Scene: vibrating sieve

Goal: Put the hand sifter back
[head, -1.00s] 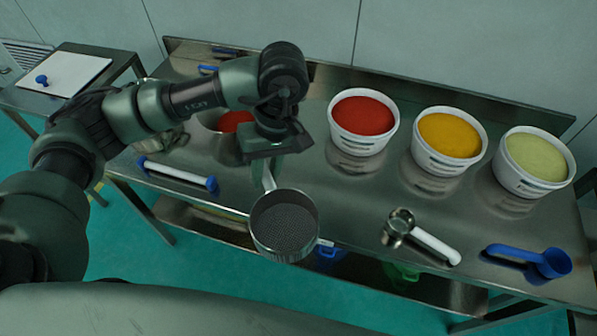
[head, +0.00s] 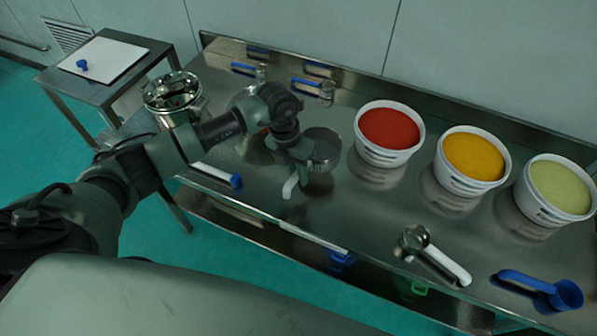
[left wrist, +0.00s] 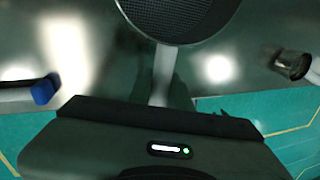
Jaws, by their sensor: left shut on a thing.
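The hand sifter (head: 322,148) is a round metal pan with a handle. My left gripper (head: 297,163) is shut on its handle, whose pale end sticks out toward the front of the table. The pan is over the middle of the steel table, beyond the gripper; I cannot tell whether it touches the surface. In the left wrist view the sifter's dark mesh (left wrist: 178,14) is at the top, with the handle (left wrist: 164,72) running down toward the gripper. My right gripper is not in view.
White tubs of red (head: 390,129), yellow (head: 474,155) and pale green powder (head: 560,187) stand at right. A metal scoop (head: 414,240) and a blue scoop (head: 565,294) lie at front right. A blue-ended rod (head: 234,181) lies left. A metal vessel (head: 172,95) stands behind my arm.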

